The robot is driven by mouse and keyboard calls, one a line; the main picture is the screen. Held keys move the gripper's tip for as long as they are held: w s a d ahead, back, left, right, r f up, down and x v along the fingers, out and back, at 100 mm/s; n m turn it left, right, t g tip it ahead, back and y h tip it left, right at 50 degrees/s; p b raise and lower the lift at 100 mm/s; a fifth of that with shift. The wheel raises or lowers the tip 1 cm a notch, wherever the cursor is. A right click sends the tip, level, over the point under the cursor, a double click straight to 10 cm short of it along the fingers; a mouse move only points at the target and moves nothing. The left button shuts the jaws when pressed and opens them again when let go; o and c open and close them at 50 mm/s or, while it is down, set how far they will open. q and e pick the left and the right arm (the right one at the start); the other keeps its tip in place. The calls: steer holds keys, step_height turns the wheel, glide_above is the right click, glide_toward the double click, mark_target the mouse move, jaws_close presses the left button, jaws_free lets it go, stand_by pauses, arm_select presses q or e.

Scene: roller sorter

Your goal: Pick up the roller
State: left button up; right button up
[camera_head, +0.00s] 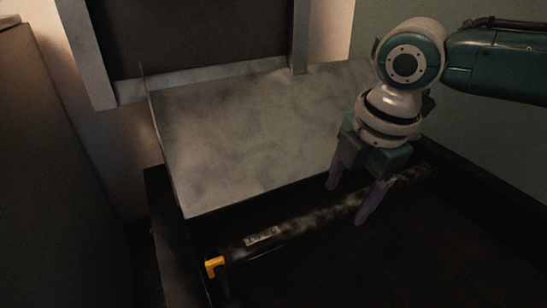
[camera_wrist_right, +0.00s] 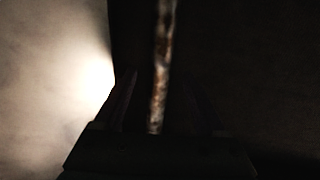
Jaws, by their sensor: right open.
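The roller (camera_head: 300,223) is a long, dark, worn bar with a pale label near its left end. It lies slantwise along the lower edge of a grey sheet, from the yellow piece at lower left up to the right. My right gripper (camera_head: 347,202) is open, with its two purple fingers pointing down at the right part of the roller. I cannot tell whether they touch it. In the right wrist view the roller (camera_wrist_right: 161,75) shows as a mottled bar between the dark fingers. My left gripper is not in view.
A sloping grey metal sheet (camera_head: 235,130) lies behind the roller. A yellow bracket (camera_head: 214,265) stands at the roller's left end. A dark frame rail (camera_head: 490,205) runs along the right. The area below the roller is dark and hard to make out.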

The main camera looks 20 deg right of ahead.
step_height(320, 180, down, 2)
steer(key=shift+w+f+b, duration=0.15)
steer(key=shift+b, duration=0.35)
steer(key=shift+c, duration=0.4)
jaws_close()
stand_by(0.6)
